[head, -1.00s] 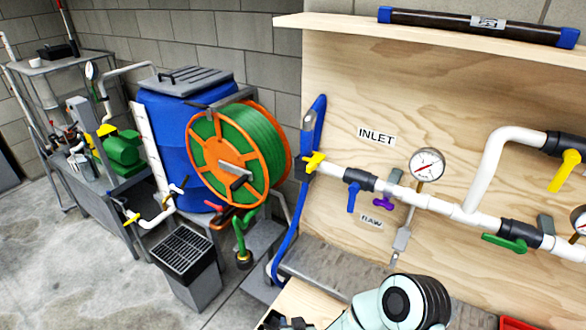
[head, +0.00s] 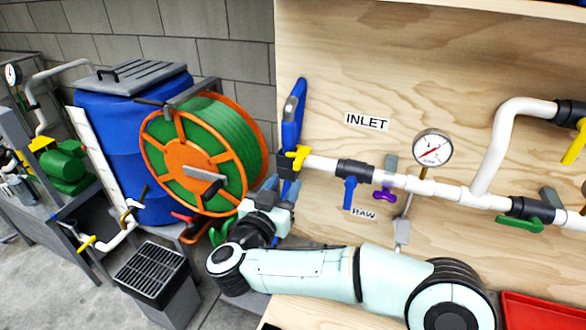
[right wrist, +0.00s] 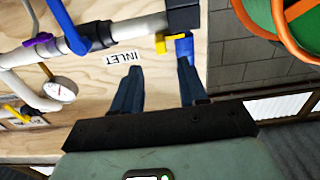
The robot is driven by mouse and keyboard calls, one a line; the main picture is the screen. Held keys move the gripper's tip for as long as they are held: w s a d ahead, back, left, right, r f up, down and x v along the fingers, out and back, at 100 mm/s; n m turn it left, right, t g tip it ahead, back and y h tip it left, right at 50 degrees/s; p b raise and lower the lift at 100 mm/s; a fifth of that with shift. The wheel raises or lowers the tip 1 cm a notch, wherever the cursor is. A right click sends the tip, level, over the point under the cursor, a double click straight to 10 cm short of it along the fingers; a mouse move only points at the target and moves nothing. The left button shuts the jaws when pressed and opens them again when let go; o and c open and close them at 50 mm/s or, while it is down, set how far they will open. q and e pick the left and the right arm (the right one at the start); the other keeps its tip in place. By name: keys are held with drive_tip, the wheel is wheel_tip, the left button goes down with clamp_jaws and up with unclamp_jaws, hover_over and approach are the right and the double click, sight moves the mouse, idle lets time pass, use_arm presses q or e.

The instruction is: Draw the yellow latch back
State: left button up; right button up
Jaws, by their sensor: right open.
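The yellow latch (head: 297,156) sits on a dark coupling at the left end of the white inlet pipe (head: 320,162), where the blue hose (head: 292,118) meets it. My right gripper (head: 280,186) is just below the latch in the head view, open and empty. In the right wrist view the yellow latch (right wrist: 167,43) lies beyond the open fingertips (right wrist: 159,70), closer to the right-hand finger. It shows beside the black coupling (right wrist: 183,17) and a blue hose part (right wrist: 184,47). I see no contact between fingers and latch. My left gripper is not in view.
A green hose reel (head: 190,160) with an orange frame stands close left of the coupling. A blue-handled valve (head: 349,190), a purple handle (head: 384,193) and a gauge (head: 433,148) are to the right on the plywood. A grey bin (head: 155,285) stands at lower left.

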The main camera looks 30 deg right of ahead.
sight(296, 167)
drive_tip(key=x, duration=0.6)
drive_tip(key=shift+w+d, duration=0.25)
drive_tip(key=shift+w, duration=0.05)
